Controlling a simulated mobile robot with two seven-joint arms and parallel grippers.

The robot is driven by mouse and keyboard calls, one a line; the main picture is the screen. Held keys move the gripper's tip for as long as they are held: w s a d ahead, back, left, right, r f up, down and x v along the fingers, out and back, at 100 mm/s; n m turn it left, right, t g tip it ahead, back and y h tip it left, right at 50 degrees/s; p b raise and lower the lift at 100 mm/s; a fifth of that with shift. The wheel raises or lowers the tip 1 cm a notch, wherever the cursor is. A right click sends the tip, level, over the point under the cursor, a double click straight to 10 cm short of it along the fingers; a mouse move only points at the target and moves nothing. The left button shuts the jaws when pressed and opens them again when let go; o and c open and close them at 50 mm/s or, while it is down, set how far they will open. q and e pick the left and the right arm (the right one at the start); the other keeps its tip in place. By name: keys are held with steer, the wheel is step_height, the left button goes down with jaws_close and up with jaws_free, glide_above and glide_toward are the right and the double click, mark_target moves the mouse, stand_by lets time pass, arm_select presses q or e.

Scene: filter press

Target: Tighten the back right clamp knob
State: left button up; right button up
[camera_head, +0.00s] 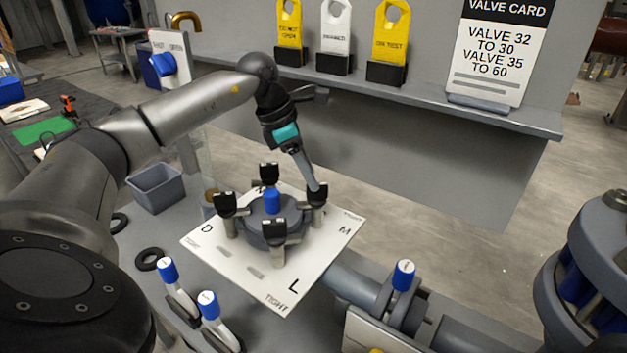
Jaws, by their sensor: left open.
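The filter press (260,222) is a round dark grey body with a blue centre cap, standing on a white lettered plate (215,252). Black clamp knobs stand around it: one at the back (269,171), one at the left (224,204), one at the front (273,232) and one at the right (317,196). My left gripper (314,184) reaches down from above, open, with its fingertips at the right-hand knob. I cannot tell whether they touch it. The fingers hide a little of this knob. My right gripper is not in view.
Blue-handled valves (404,275) stand at the front, with two more levers (168,271) at front left. A grey bin (157,187) and a black ring (149,260) lie left of the plate.

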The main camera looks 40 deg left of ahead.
arm_select(q)
steer(key=p+v, duration=0.1)
steer(key=v, duration=1.1)
